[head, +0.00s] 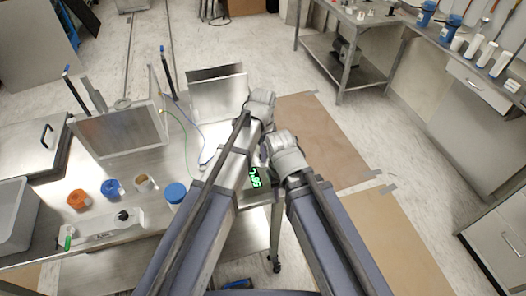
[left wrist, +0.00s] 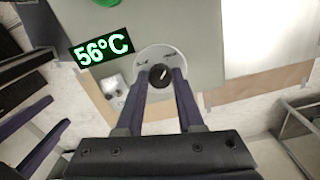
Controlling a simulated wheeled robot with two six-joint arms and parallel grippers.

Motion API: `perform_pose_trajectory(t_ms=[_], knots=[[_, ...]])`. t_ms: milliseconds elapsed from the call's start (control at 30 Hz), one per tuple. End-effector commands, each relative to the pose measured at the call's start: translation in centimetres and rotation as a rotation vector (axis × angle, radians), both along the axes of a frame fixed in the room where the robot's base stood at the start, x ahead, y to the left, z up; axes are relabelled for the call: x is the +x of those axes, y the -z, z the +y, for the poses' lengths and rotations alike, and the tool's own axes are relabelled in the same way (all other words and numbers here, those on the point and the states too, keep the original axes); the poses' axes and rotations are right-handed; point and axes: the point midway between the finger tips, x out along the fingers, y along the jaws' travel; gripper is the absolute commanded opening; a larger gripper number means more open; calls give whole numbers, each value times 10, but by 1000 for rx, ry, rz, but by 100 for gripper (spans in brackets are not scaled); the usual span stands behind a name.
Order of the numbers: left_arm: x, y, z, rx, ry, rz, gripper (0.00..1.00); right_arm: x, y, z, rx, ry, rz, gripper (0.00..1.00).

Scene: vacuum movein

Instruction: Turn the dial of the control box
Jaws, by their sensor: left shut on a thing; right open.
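The control box (left wrist: 200,45) is a grey box with a green display (left wrist: 101,47) that reads 56°C. Its dial (left wrist: 160,75) is a black knob with a white pointer mark on a round pale plate. In the left wrist view, my left gripper (left wrist: 161,80) is shut on the dial, one finger on each side. In the head view, my left gripper (head: 262,105) is the higher one, and the display (head: 255,178) shows between my arms; they hide the dial. My right gripper (head: 285,155) is nearby. Its fingers (left wrist: 51,113) stand apart and empty at the left of the wrist view.
The metal table (head: 150,185) holds an upright panel (head: 120,130), an orange jar (head: 78,199), blue jars (head: 175,193), a white device (head: 110,226) and a grey bin (head: 14,215). A bench (head: 450,60) with bottles stands at the right.

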Motion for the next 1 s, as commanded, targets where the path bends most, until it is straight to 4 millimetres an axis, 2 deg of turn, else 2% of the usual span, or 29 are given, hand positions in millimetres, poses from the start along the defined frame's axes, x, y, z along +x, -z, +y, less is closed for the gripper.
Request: perform_pose_trajectory(t_ms=[500,533,800,1000], knots=[[0,0,0,0,19,0,0,0,0,0,0,0,0,43],[0,0,0,0,19,0,38,0,0,0,0,0,0,43],[0,0,0,0,18,0,67,0,0,0,0,0,0,43],[0,0,0,0,18,0,67,0,0,0,0,0,0,43]])
